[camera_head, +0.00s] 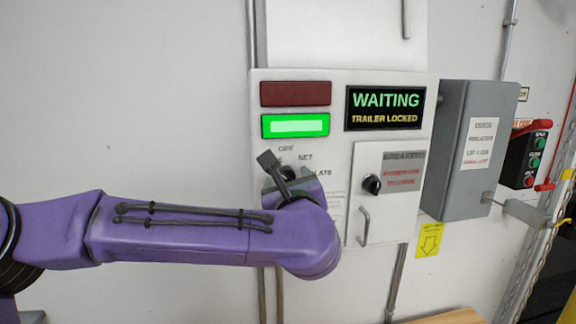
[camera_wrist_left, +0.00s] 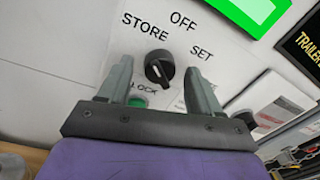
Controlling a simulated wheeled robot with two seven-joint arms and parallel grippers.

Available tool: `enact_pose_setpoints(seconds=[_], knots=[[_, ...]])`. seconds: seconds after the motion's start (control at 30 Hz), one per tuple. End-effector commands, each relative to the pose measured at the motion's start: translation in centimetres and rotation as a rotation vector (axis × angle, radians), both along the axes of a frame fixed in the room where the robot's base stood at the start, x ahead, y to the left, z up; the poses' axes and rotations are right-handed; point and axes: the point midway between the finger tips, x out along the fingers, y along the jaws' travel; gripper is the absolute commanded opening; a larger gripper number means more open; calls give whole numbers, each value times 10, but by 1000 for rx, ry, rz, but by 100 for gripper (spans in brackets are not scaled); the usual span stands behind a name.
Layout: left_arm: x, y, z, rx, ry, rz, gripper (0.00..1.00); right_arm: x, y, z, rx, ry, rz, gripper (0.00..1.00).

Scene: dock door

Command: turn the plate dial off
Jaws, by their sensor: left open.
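The plate dial (camera_wrist_left: 159,68) is a small black round knob with a pale pointer line, on a white panel. OFF, STORE and SET are printed around it in the left wrist view. Its pointer line slants, and I cannot tell for sure which word it marks. My left gripper (camera_wrist_left: 158,73) is open, with one grey finger on each side of the dial in that view; I see no contact. In the head view my purple left arm and wrist cover the dial, and OFF and SET show just above the wrist. My right gripper is in neither view.
The control box (camera_head: 345,82) carries a dark red lamp (camera_head: 295,93), a lit green lamp (camera_head: 295,126) and a display (camera_head: 384,108) reading WAITING, TRAILER LOCKED. Right of my wrist are a breaker door (camera_head: 390,215) with knob and handle, and a grey box (camera_head: 468,140).

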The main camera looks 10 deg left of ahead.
Motion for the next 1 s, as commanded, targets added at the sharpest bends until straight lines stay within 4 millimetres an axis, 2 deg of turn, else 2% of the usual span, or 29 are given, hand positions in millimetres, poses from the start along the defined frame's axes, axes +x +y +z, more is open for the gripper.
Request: enact_pose_setpoints(seconds=[0.1,0.33,0.37,0.5,0.53,0.77,1.0], knots=[[8,3,1,0,1,1,64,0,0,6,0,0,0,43],[9,3,-1,0,0,0,64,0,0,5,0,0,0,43],[9,3,-1,0,0,0,58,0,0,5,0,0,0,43],[8,3,-1,0,0,1,12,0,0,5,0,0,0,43],[9,3,-1,0,0,1,8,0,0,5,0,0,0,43],[8,3,-1,11,4,1,8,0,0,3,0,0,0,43],[8,3,-3,99,39,0,8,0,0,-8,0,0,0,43]])
